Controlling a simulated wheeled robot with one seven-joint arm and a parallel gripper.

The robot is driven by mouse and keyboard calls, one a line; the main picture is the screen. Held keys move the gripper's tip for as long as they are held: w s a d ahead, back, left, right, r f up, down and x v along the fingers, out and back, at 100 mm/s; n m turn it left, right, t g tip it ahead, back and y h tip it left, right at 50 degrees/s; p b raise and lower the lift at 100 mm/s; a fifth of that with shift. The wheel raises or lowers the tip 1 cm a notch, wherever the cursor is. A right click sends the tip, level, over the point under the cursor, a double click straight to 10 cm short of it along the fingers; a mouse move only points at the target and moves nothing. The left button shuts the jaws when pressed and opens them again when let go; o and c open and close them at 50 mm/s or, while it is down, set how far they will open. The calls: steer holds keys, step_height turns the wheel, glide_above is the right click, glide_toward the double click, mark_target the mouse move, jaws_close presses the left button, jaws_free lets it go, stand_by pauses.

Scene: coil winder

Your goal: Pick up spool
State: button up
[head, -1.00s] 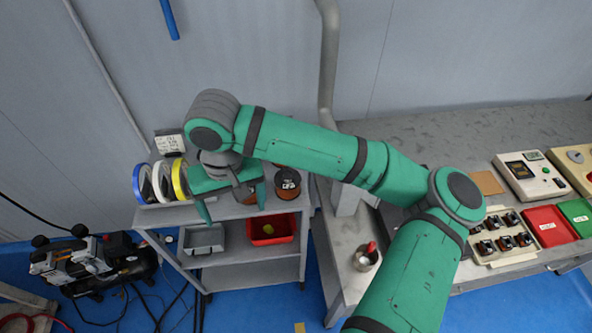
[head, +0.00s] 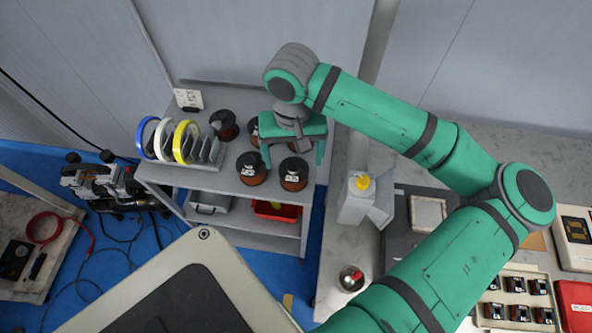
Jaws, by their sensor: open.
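Several dark spools with copper-brown windings stand upright on the cart's top shelf. One spool (head: 224,125) is at the back left, near the ring rack. Two labelled spools stand at the front, one at the left (head: 252,169) and one at the right (head: 293,175). Another spool (head: 253,131) shows partly, just left of my gripper. My gripper (head: 293,158) is open, pointing down over the right part of the shelf, its two green fingers spread wide.
A rack with blue, white and yellow rings (head: 182,143) stands on the cart's left. A lower shelf holds a red bin (head: 277,211) and a grey bin (head: 208,203).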

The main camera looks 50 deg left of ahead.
mark_target(294, 166)
steer(key=shift+w+a+f, duration=0.1)
steer(key=shift+a+f, duration=0.05)
steer(key=shift+f, duration=1.4)
steer(key=shift+w+a+f, duration=0.1)
steer(key=shift+f, duration=1.4)
steer(key=c, duration=1.6)
step_height(294, 166, up, 10)
steer(key=shift+a+f, duration=0.1)
steer(key=shift+f, duration=0.05)
steer(key=shift+c, duration=0.2)
steer(key=shift+w+d+r, duration=0.1)
steer(key=shift+d+r, duration=0.1)
